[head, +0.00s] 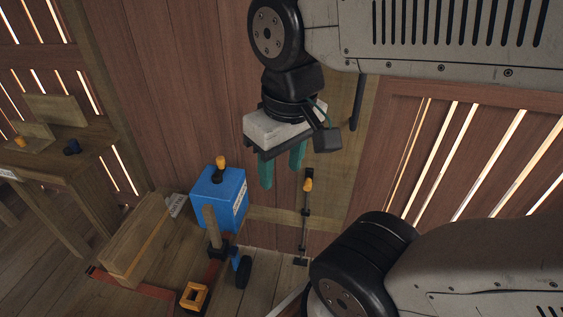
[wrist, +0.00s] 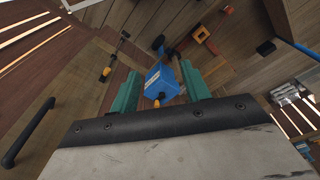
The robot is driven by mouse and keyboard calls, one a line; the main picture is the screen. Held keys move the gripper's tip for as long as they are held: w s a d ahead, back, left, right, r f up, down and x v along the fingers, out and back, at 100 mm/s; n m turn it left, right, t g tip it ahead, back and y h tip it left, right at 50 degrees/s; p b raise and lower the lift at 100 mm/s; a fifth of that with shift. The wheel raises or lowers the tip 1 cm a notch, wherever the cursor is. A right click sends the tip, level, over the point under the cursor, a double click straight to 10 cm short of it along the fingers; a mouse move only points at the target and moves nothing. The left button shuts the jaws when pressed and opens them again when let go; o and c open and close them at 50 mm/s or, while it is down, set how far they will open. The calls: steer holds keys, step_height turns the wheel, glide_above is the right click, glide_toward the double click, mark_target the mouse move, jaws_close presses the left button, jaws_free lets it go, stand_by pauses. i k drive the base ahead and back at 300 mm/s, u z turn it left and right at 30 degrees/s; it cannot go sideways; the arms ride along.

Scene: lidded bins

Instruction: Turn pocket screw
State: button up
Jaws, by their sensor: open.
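My gripper (head: 281,170) hangs open and empty, its two teal fingers apart and pointing down. It is above and to the right of a blue box (head: 232,208) in the head view. An orange-and-black knob (head: 220,168) stands on top of this box. In the wrist view the blue box (wrist: 160,80) shows between the fingers, with the knob (wrist: 156,103) on its near face; nothing touches the fingers. I cannot tell for sure which part is the pocket screw. A dark bar clamp with a yellow handle (head: 307,185) stands upright to the right of the box.
A wooden post (head: 211,226) with black fittings stands before the box. An orange square frame (head: 194,296) lies on the floor. A long wooden block (head: 135,240) and a workbench (head: 60,165) are at left. A slatted wooden wall (head: 190,90) rises behind.

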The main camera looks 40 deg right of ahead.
mark_target(231, 252)
steer(key=k, duration=0.7)
steer(key=u, duration=1.15)
steer(key=i, duration=0.5)
steer(key=z, duration=1.45)
